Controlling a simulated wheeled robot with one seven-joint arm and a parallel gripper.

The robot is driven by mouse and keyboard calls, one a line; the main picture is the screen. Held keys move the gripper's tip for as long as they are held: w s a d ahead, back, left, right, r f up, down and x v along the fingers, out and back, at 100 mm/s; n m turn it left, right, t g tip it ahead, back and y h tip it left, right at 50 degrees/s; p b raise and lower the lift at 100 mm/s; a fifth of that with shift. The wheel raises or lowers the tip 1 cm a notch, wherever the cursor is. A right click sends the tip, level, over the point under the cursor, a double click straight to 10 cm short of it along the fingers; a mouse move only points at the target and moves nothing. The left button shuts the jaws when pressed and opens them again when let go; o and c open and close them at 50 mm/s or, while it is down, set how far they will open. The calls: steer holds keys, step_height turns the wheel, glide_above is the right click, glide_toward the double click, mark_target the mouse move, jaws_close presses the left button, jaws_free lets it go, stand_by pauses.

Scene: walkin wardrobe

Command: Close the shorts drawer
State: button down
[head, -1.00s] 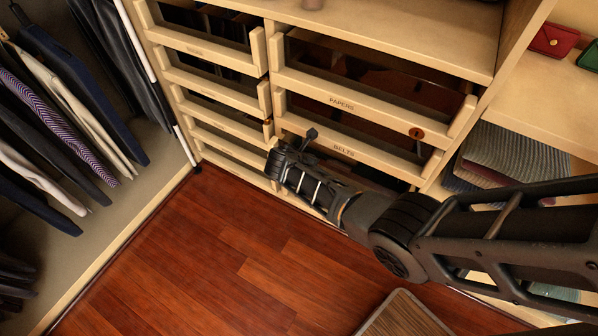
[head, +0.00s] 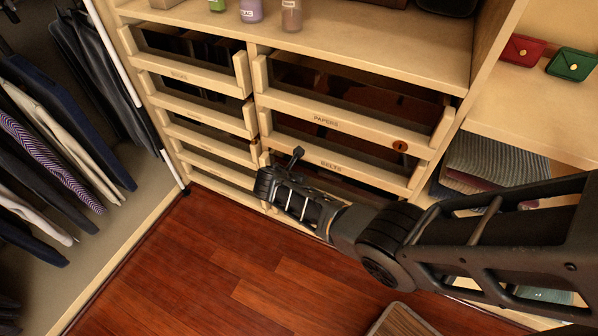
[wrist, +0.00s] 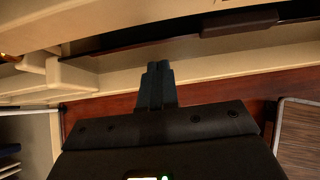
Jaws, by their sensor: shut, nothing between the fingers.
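A drawer unit with two columns of pale wooden drawers stands ahead in the head view. The right column has a drawer labelled PAPERS (head: 325,119) and, below it, one labelled BELTS (head: 331,163). No shorts label is readable, and my arm covers the drawers below BELTS. My gripper (head: 262,185) is low in front of the unit, near the gap between columns; its fingertips are hard to see there. In the wrist view my gripper (wrist: 155,70) is shut and empty, its fingers below a pale drawer edge (wrist: 130,20). I cannot tell whether they touch anything.
Left-column drawers (head: 190,78) stand beside my gripper. Bottles (head: 291,15) stand on the top.

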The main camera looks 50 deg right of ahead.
steer(key=a+f+p+v, duration=0.1)
steer(key=p+v, duration=0.2)
steer(key=v, duration=0.8)
steer(key=t+h+b, duration=0.3)
steer(key=h+b, duration=0.6)
steer(key=b, duration=1.9)
glide_toward(327, 176)
steer(key=b+x, duration=0.3)
steer(key=x, duration=0.3)
steer(key=shift+w+d, duration=0.1)
steer(key=shift+d, duration=0.3)
steer(key=shift+w+d+r, duration=0.1)
